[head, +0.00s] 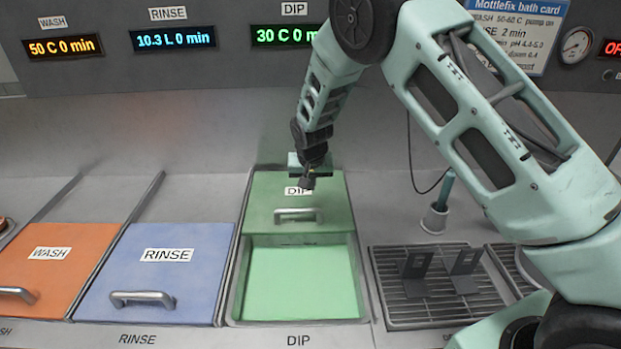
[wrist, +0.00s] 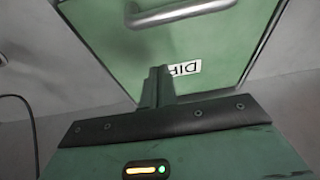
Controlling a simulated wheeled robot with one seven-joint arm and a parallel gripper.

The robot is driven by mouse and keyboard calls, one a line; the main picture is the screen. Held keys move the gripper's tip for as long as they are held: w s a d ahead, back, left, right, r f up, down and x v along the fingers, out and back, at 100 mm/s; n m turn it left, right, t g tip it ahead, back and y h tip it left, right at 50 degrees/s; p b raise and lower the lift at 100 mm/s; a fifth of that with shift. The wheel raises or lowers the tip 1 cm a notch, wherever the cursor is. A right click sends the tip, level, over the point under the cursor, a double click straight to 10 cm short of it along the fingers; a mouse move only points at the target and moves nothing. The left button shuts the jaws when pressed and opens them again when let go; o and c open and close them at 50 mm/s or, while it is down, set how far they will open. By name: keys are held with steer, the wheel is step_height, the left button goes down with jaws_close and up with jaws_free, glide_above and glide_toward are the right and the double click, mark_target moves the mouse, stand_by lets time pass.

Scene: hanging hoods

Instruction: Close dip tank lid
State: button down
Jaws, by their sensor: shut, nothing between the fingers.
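The green dip tank lid (head: 262,199) is slid back, so the front part of the dip tank (head: 300,283) is open and shows a light green inside. The lid carries a DIP label and a metal bar handle (head: 298,215) near its front edge. My gripper (head: 307,183) is shut and empty, over the rear part of the lid by the label, behind the handle. In the wrist view my gripper (wrist: 158,72) covers part of the label, with the handle (wrist: 180,12) apart from it at the top. I cannot tell whether the fingertips touch the lid.
The orange wash lid (head: 50,262) and blue rinse lid (head: 165,262) lie shut to the left. A grey drain rack (head: 430,305) with two dark upright brackets is on the right, with a small cup (head: 435,219) behind it. A panel with displays (head: 175,38) spans the back.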

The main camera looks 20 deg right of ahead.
mark_target(311, 219)
steer(key=p+x, duration=0.2)
steer(key=x, duration=0.4)
steer(key=s+p, duration=0.1)
steer(key=s+a+r, duration=0.1)
steer(key=shift+s+p, duration=0.35)
steer(key=shift+s, duration=0.05)
steer(key=shift+s+a, duration=0.1)
steer(key=shift+s, duration=0.45)
steer(key=shift+f, duration=0.1)
